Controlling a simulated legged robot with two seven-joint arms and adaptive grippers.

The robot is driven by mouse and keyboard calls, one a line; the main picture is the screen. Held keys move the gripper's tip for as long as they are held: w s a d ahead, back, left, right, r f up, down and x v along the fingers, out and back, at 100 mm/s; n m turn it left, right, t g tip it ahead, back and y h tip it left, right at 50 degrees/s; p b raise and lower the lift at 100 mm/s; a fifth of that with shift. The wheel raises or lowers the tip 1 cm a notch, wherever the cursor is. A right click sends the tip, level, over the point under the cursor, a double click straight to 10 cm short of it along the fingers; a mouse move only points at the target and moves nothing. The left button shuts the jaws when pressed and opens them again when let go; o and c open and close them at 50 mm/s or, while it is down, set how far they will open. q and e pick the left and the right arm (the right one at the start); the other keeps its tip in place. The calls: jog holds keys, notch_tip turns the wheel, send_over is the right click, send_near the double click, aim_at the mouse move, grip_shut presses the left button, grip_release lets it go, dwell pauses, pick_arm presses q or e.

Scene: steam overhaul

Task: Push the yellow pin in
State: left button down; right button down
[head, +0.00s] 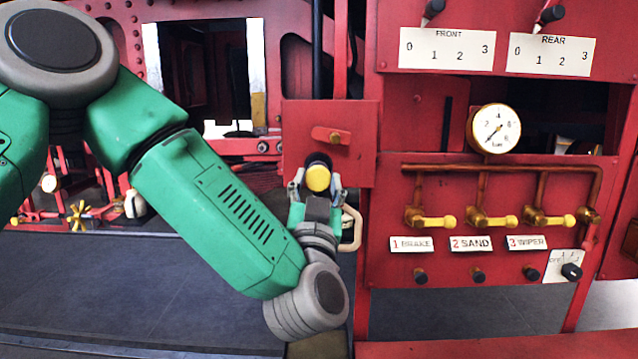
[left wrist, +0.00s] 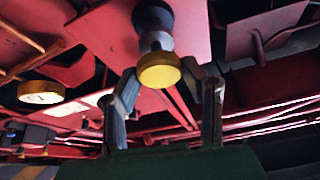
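The yellow pin (head: 317,178) has a round yellow head and sticks out of a dark round collar on a small red panel. My left gripper (head: 317,188) is in front of it, with one finger on each side of the head. In the left wrist view the yellow head (left wrist: 160,71) sits just beyond and between the tips of my left gripper (left wrist: 161,78). The fingers are apart, with narrow gaps beside the head; I cannot tell whether either touches it. A grey shaft and the dark collar show behind the head. My right gripper is not in view.
A red latch (head: 331,135) is just above the pin, and a beige handle (head: 351,229) is close at the gripper's right. Further right are brass valves (head: 430,220) with yellow handles and a pressure gauge (head: 494,129). Dark floor (head: 120,285) lies lower left.

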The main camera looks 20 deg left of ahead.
pick_arm(q)
jog(key=w, duration=0.1)
jog(key=w+a, duration=0.1)
jog(key=w, duration=0.1)
jog(key=shift+w, duration=0.2)
jog(key=shift+w+a+r, duration=0.15)
jog(key=shift+w+r, duration=0.1)
jog(key=shift+r, duration=0.05)
jog(key=shift+w+f, duration=0.1)
jog(key=shift+w, duration=0.05)
jog(key=c, duration=1)
grip_release()
jog(key=shift+w+f, duration=0.15)
jog(key=shift+w, duration=0.05)
jog(key=shift+w+a+f, duration=0.1)
jog(key=shift+w+f, duration=0.05)
jog(key=shift+w, duration=0.15)
jog(key=shift+s, duration=0.3)
jog(key=v, duration=1.1)
jog(key=shift+s+f, duration=0.1)
jog(key=shift+f, duration=0.2)
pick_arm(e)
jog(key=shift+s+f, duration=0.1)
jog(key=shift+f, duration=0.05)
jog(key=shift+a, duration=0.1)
